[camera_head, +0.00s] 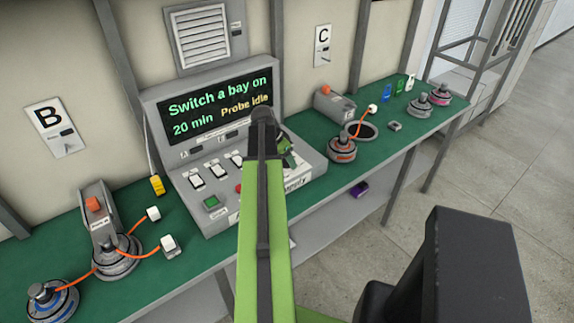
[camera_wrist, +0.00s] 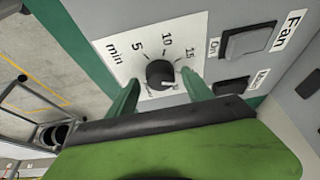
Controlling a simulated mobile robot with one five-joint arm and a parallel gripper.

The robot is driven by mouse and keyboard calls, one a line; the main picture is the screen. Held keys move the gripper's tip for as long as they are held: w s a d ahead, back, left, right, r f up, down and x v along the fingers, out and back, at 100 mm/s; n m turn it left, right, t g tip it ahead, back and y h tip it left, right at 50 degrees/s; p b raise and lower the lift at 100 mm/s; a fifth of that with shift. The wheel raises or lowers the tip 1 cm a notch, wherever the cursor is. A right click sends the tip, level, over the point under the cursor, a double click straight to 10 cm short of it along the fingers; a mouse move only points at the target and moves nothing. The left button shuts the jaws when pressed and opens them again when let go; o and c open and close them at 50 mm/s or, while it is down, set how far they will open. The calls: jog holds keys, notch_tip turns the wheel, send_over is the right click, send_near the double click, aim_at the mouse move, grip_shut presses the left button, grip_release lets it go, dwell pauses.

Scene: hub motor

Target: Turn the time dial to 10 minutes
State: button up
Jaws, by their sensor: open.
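The time dial (camera_wrist: 159,73) is a black round knob on a white plate marked "min", with 5, 10 and 15 legible around it. A light mark on the knob points toward the lower right, past the 15 side, in the wrist view. The display (camera_head: 218,105) reads "Switch a bay on", "20 min" and "Probe idle". My gripper (camera_wrist: 160,84) is open, with one green finger on each side of the dial; whether they touch it I cannot tell. In the head view my arm hides the dial.
The grey console (camera_head: 205,215) stands on the green bench (camera_head: 215,255). Fan (camera_wrist: 248,41) and Main (camera_wrist: 233,85) switches sit right of the dial. Hub motors with orange cables stand left (camera_head: 115,260) and right (camera_head: 341,150). A yellow piece (camera_head: 157,185) is beside the console.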

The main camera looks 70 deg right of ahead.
jog(key=shift+r, duration=0.1)
grip_shut()
jog(key=shift+d, duration=0.15)
jog(key=shift+s+a+n, duration=0.1)
jog(key=shift+a+n, duration=0.1)
jog(key=shift+n, duration=0.1)
jog(key=shift+s+a+n+t+h, duration=0.15)
jog(key=shift+n+t+h, duration=0.2)
jog(key=shift+n, duration=0.65)
jog(key=n+t, duration=0.2)
jog(key=n, duration=0.3)
jog(key=shift+s, duration=0.1)
jog(key=n+t, duration=0.2)
jog(key=n, duration=0.2)
jog(key=shift+s+n, duration=0.1)
jog(key=shift+n, duration=0.3)
jog(key=n, duration=0.1)
jog(key=n+t+y, duration=0.1)
jog(key=n, duration=0.1)
jog(key=n+y, duration=0.1)
jog(key=n, duration=0.1)
jog(key=shift+s+d, duration=0.1)
jog(key=shift+d, duration=0.15)
jog(key=shift+n, duration=0.3)
